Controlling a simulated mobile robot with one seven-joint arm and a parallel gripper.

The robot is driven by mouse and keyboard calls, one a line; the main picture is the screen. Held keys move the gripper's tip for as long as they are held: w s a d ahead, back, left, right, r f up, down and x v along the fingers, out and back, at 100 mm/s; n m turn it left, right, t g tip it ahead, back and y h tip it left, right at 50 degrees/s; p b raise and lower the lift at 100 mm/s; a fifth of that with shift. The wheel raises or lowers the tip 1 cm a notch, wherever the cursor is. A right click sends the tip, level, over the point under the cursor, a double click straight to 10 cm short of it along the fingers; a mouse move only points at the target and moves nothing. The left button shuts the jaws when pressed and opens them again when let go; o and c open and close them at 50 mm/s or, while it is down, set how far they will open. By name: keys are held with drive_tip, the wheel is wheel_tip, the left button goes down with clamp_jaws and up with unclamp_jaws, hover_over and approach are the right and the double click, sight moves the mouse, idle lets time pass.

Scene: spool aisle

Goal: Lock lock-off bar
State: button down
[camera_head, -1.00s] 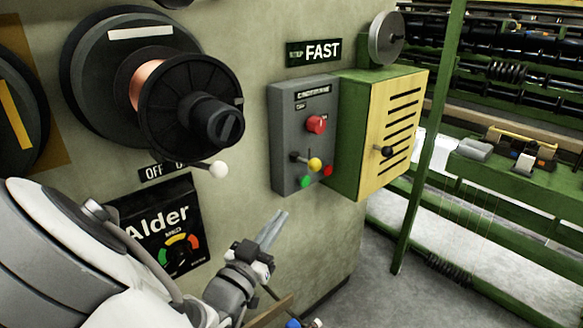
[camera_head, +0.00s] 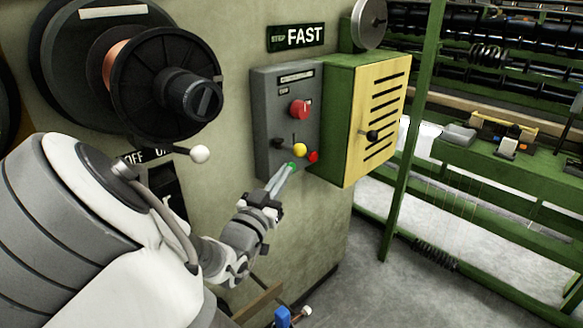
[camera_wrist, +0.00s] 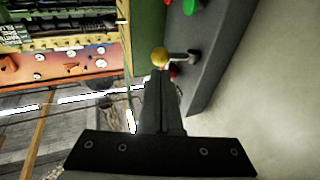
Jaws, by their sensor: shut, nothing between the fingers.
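A grey control box (camera_head: 262,110) is on the wall, with a short lever ending in a yellow ball (camera_head: 300,150) low on its front. The lever and its yellow ball also show in the wrist view (camera_wrist: 160,57). Which part is the lock-off bar is not labelled legibly. My gripper (camera_head: 288,171) is shut and empty, its fingertips just below the yellow ball and over the green button (camera_head: 291,166). In the wrist view my fingers (camera_wrist: 158,82) point towards the ball; I cannot tell whether they touch it.
A red button (camera_head: 299,109) is higher on the box and another red button (camera_head: 313,157) is low at right. A green cabinet with a yellow slotted door (camera_head: 378,110) adjoins it. A white-knobbed lever (camera_head: 200,154) sticks out under the black spool (camera_head: 150,90). Open floor lies below right.

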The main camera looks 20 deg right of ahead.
sight(297, 154)
drive_tip(key=b+x, duration=0.1)
drive_tip(key=x, duration=0.3)
drive_tip(key=shift+w+d, duration=0.25)
drive_tip(key=shift+d, duration=0.1)
drive_tip(key=shift+r, duration=0.1)
